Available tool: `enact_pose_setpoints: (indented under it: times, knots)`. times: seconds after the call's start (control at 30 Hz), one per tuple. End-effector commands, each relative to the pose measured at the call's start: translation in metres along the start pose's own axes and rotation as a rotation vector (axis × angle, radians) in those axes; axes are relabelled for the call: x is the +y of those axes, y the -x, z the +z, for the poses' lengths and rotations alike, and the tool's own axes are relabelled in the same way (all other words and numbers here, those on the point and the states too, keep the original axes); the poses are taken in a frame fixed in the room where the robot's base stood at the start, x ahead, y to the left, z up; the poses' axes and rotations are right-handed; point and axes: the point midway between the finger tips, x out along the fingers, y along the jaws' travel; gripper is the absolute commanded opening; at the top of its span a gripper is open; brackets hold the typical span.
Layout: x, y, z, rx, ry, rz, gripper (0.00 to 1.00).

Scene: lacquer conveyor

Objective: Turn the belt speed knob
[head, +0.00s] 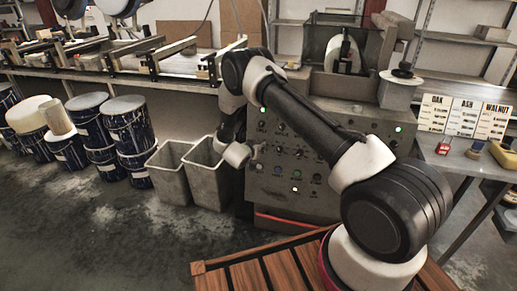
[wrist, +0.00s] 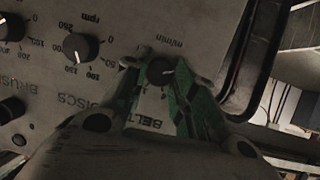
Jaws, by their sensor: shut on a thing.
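The belt speed knob (wrist: 160,71) is a dark round knob on the grey control panel (wrist: 105,15), under the "m/min" marking and above the printed word "BELT". My gripper (wrist: 159,72) is shut on it in the wrist view, with one green-padded finger on each side. A pale pointer line shows on the knob's face. In the head view my gripper (head: 250,156) is at the left side of the panel (head: 268,190), and the knob is too small there to make out.
A dark raised frame (wrist: 262,50) runs right of my gripper. Two grey bins (head: 170,165) stand left of the panel.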

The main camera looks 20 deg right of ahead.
Motion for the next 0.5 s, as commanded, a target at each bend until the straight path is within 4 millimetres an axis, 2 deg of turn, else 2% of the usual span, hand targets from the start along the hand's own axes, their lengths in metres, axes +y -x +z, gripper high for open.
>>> enact_pose_setpoints:
  times: [0.2,0.5]
  knots:
    - [-0.0015,0.0001,0.0018,0.003,0.098,0.024,0.03]
    - [-0.0015,0.0001,0.0016,0.007,0.148,0.040,0.03]
